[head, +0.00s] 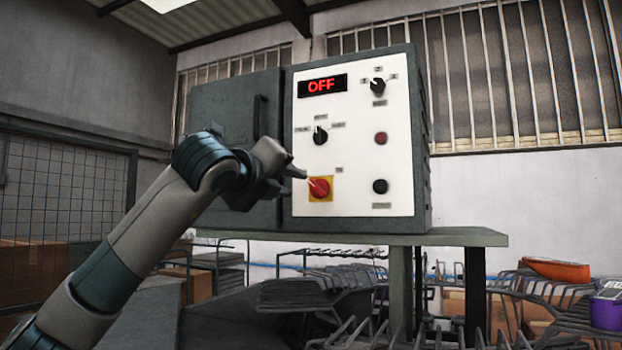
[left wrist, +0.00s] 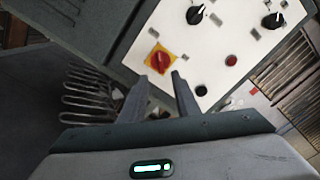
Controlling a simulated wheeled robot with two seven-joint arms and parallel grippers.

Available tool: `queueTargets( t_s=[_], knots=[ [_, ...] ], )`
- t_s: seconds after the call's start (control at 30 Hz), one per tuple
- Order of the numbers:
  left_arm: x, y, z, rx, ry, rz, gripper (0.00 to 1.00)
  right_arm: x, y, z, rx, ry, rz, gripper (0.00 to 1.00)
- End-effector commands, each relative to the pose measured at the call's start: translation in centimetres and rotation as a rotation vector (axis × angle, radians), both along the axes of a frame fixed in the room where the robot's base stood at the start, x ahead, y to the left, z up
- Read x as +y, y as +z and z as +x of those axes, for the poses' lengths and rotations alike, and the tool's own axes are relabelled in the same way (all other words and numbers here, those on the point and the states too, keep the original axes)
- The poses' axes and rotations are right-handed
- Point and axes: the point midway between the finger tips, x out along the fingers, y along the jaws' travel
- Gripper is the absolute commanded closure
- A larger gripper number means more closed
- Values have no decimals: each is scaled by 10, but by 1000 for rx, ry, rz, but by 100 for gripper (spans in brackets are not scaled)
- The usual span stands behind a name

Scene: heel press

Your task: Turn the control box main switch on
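The control box (head: 355,140) has a white front panel and stands on a green-grey stand. Its display (head: 322,85) reads OFF in red. The main switch (head: 319,188) is a red rotary knob on a yellow plate at the panel's lower left. It also shows in the left wrist view (left wrist: 160,60), above the fingertips. My left gripper (head: 298,178) is just left of the switch in the head view. In the left wrist view its fingers (left wrist: 158,84) are apart with nothing between them, and the switch looks clear of them. My right gripper is not in view.
The panel also has two black selector knobs (head: 320,135) (head: 377,86), a red button (head: 381,138) and a black button (head: 380,186). A grey door (head: 230,120) is left of the panel. Metal racks (head: 320,290) stand below. An orange item (head: 555,269) lies at right.

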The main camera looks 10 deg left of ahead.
Motion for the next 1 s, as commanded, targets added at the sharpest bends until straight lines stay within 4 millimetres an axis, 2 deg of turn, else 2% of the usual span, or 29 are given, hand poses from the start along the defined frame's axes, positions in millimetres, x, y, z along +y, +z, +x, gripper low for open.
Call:
queueTargets(
  t_s=[0.03, 0.5, 0.73, 1.0],
  knots=[
    [-2, 5, 10, 2, -1, -1, 71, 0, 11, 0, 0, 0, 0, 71],
    [-17, 4, 87, 3, 0, 1, 71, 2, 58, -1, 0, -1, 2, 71],
    [-20, 2, 105, 0, 0, -1, 71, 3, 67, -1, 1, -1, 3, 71],
    [-21, 0, 108, -1, -1, 0, 71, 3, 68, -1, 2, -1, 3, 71]
  ],
)
